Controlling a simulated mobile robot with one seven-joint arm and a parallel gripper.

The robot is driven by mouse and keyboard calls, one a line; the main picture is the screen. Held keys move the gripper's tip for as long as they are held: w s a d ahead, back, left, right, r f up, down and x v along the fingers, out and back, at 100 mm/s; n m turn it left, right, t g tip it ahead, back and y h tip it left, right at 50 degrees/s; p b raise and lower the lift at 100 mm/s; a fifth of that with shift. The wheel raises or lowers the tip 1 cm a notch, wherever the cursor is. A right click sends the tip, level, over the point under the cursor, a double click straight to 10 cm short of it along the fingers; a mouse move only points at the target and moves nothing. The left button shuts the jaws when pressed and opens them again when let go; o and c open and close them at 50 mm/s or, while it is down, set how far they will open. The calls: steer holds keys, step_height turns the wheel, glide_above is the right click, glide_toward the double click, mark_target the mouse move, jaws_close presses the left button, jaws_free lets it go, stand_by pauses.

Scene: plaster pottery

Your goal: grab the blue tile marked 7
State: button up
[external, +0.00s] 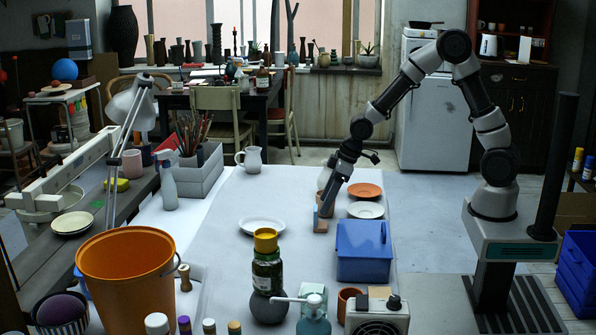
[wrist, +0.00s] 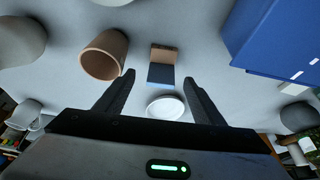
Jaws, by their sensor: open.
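A small block with a blue face (wrist: 160,73) and a tan-brown part (wrist: 165,54) lies ahead of my gripper (wrist: 158,78) in the wrist view, in the gap between the fingers. No number can be read on the blue face. My gripper is open, with clear space between each finger and the block. In the external view my gripper (external: 326,207) points down at the grey table, right at a small orange-brown block (external: 320,226). The gripper partly hides this block, and I cannot tell the exact gap there.
An orange plate (external: 365,190) and a white plate (external: 365,210) lie beside the arm. Another white plate (external: 262,226) is left. A brown cup (wrist: 103,54) stands left in the wrist view.

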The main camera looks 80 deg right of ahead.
steer(key=x, duration=0.2)
steer(key=b+x, duration=0.1)
steer(key=x, duration=0.3)
steer(key=shift+w+a+f+b, duration=0.15)
steer(key=shift+w+b, duration=0.15)
steer(key=shift+w, duration=0.1)
